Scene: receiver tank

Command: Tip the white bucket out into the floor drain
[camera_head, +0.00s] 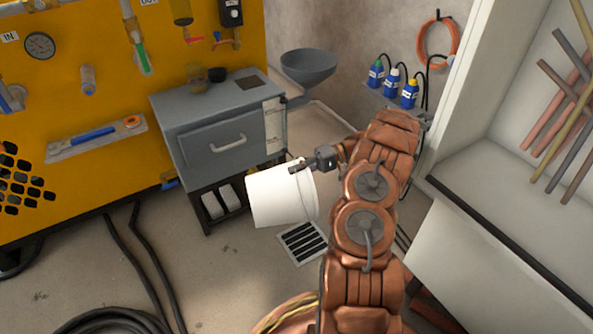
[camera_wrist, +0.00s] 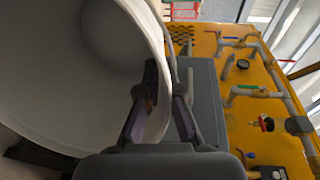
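The white bucket (camera_head: 280,198) is in the middle of the head view, tilted slightly, and looks held off the floor. My gripper (camera_head: 300,167) is at its upper right rim. In the wrist view my gripper (camera_wrist: 163,90) has one finger inside the bucket (camera_wrist: 85,50) and one outside, with the wall between them. The bucket's inside looks smooth and grey-white; I see no contents there, but its bottom is partly out of view. The floor drain (camera_head: 302,243) is a dark slotted grate in a pale frame, just below and right of the bucket in the head view.
A grey cabinet (camera_head: 218,125) with a drawer handle stands behind the bucket, with a grey funnel (camera_head: 309,66) beside it. A white bench (camera_head: 497,260) stands at the right. Black hoses (camera_head: 112,318) lie on the floor at left. Floor left of the drain is clear.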

